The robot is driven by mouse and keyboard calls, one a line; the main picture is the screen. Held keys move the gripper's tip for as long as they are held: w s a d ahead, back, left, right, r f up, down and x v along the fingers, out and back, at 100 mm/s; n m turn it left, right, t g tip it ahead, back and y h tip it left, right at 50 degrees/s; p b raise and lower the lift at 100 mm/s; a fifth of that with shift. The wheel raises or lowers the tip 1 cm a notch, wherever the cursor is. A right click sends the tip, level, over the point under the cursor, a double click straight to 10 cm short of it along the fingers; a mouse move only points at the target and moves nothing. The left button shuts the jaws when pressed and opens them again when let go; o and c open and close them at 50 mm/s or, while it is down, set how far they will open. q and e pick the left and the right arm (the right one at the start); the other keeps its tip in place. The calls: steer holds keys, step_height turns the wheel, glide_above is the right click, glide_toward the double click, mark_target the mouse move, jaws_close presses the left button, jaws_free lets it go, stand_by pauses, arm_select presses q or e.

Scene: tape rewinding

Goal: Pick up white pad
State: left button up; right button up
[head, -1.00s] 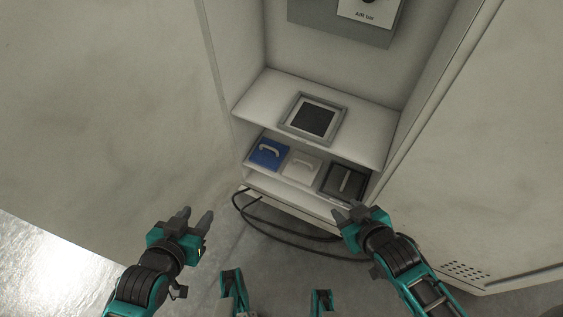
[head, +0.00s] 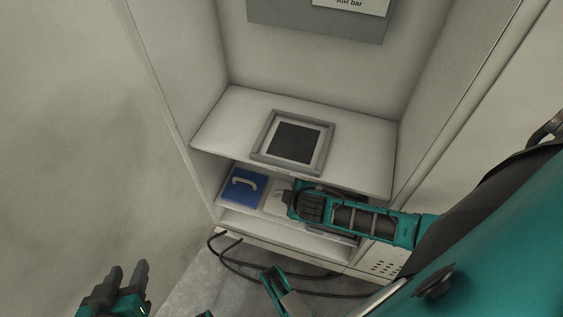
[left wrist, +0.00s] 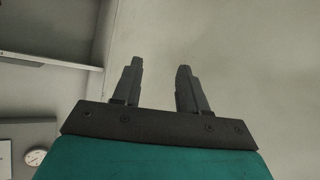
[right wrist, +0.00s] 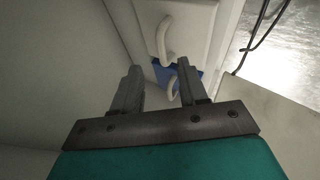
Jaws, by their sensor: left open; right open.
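The white pad (head: 271,204) lies on the lower shelf, right of the blue pad (head: 245,187); my right arm hides much of it in the head view. In the right wrist view the white pad (right wrist: 196,30) and its white handle (right wrist: 165,38) show just beyond my right gripper (right wrist: 159,66). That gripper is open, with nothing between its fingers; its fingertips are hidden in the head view. My left gripper (head: 128,267) is open and empty, low at the left, away from the pads. It also shows in the left wrist view (left wrist: 158,66).
The upper shelf (head: 225,125) is close above my right gripper and holds a grey-framed dark panel (head: 294,141). Cabinet walls stand on both sides. Dark cables (head: 232,262) lie on the floor in front. My right arm covers the lower shelf's right part.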

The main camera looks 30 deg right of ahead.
mark_target(274, 205)
steer(key=shift+w+f, duration=0.3)
steer(key=shift+f, duration=0.25)
steer(key=b+x, duration=0.3)
steer(key=x, duration=0.1)
steer(key=shift+w+a+f, duration=0.1)
steer(key=shift+w+f, duration=0.2)
steer(key=c, duration=0.7)
arm_select(q)
steer(key=shift+w+d+f, duration=0.2)
steer(key=shift+d+f, duration=0.35)
steer(key=shift+f, duration=0.3)
arm_select(e)
jaws_close()
arm_select(q)
steer(key=shift+f, duration=0.1)
